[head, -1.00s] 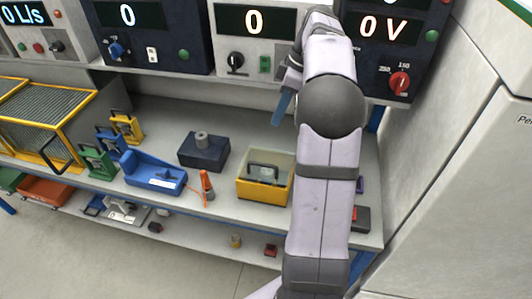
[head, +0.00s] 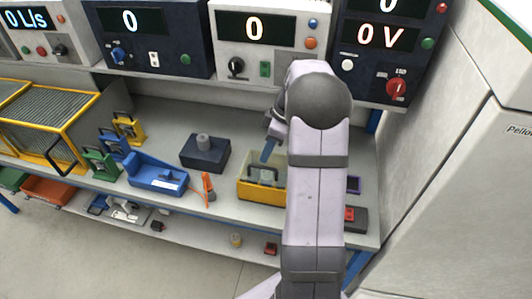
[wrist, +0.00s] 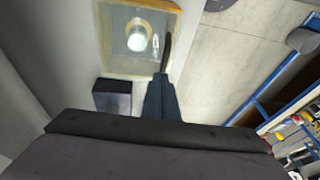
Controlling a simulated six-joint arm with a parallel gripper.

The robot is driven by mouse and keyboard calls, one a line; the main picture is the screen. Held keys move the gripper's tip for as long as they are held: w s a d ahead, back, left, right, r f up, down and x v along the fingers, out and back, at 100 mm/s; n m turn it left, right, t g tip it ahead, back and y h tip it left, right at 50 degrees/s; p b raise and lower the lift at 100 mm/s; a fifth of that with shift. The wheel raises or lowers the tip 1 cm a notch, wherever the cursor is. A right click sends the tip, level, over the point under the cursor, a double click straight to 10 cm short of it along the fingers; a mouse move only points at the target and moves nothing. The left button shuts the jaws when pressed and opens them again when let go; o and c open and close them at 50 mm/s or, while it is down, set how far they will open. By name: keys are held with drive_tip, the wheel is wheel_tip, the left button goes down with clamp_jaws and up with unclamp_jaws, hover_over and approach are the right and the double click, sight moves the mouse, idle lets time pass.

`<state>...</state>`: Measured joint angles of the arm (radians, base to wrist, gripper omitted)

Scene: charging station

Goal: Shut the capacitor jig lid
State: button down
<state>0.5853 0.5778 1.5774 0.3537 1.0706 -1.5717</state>
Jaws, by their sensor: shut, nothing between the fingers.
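The capacitor jig is a yellow box (head: 262,193) with a clear, pale lid (head: 250,160) and a dark handle, on the bench behind my forearm. My arm hides its right part. In the wrist view the clear lid (wrist: 118,55) shows a yellow border, a bright round part seen through it, and the dark handle (wrist: 168,48) along one side. I cannot tell exactly how far the lid is open. My gripper (head: 265,159) is shut and empty, its blue fingers pointing down over the jig. In the wrist view its fingertips (wrist: 160,76) appear close to the handle; contact is unclear.
A dark block with a grey cylinder (head: 204,153) and a blue fixture (head: 155,172) stand left of the jig. An orange tool (head: 208,188) lies between. A dark red-marked box (head: 352,220) sits right of my arm. Instrument panels (head: 268,30) line the back.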

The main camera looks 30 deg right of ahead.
sight(265, 179)
drive_tip(key=shift+s+a+f, duration=0.15)
drive_tip(key=shift+f, duration=0.55)
drive_tip(key=shift+f, duration=0.1)
drive_tip(key=shift+s+a+f+b, duration=0.2)
drive_tip(key=shift+f+b, duration=0.35)
drive_tip(key=shift+b, duration=0.3)
drive_tip(key=shift+s+a+f+b, duration=0.35)
drive_tip(key=shift+f+b, duration=0.1)
drive_tip(key=shift+b, duration=0.4)
drive_tip(key=shift+r, duration=0.2)
